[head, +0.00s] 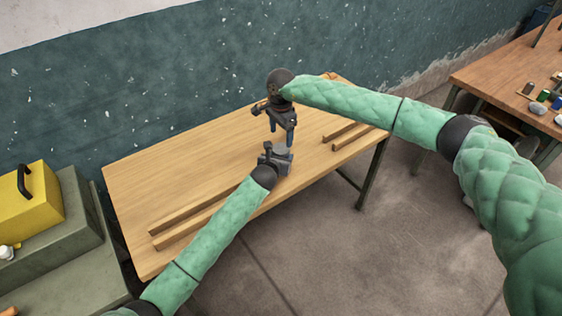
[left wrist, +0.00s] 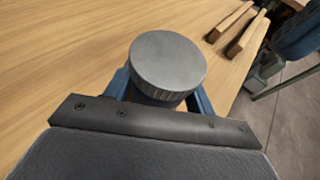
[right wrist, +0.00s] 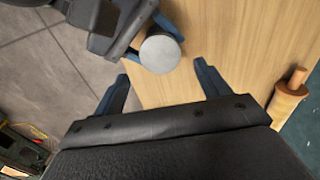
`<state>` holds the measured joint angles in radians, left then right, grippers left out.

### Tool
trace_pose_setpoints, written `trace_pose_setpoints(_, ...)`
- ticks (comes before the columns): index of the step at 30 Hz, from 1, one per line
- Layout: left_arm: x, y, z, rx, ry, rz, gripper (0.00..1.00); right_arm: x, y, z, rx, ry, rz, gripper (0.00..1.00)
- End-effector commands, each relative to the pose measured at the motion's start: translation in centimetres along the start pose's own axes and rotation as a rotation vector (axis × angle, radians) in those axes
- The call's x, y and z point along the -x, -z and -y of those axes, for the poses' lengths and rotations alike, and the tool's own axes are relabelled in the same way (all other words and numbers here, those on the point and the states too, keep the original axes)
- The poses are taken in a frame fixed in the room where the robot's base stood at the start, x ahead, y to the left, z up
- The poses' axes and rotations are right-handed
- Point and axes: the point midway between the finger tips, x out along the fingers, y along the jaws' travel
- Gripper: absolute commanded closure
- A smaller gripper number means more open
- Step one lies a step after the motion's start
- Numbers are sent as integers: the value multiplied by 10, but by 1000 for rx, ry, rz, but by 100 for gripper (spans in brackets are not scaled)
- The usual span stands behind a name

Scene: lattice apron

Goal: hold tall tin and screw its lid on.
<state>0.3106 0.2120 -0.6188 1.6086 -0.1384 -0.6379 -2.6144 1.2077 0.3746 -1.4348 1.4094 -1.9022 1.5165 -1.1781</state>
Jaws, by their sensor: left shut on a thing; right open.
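My left gripper (head: 275,160) is shut on the tall tin, whose body is mostly hidden by the fingers. The grey round lid (left wrist: 167,62), with a ridged edge, sits on top of the tin in the left wrist view. Whether it is screwed down I cannot tell. The lid also shows in the right wrist view (right wrist: 160,53), beside the blue fingers of the left gripper. My right gripper (head: 282,126) is open and empty above the tin. In the right wrist view the lid lies ahead of the gap between its fingertips, apart from both.
The wooden table (head: 190,165) has wooden strips at its left front (head: 190,227) and right end (head: 350,133). A turned wooden piece (right wrist: 290,97) stands near the back edge. A yellow toolbox (head: 30,205) is at the left. The tabletop left of the tin is clear.

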Motion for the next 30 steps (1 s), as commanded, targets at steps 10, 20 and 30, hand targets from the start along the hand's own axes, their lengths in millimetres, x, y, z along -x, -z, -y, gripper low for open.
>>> trace_pose_setpoints(10,0,0,0,0,0,0,100,-47,0,1,0,1,0,25)
trace_pose_setpoints(20,0,0,0,0,0,0,100,-56,0,0,0,1,-1,25)
trace_pose_setpoints(30,0,0,0,0,0,0,100,-56,0,0,0,2,-1,69)
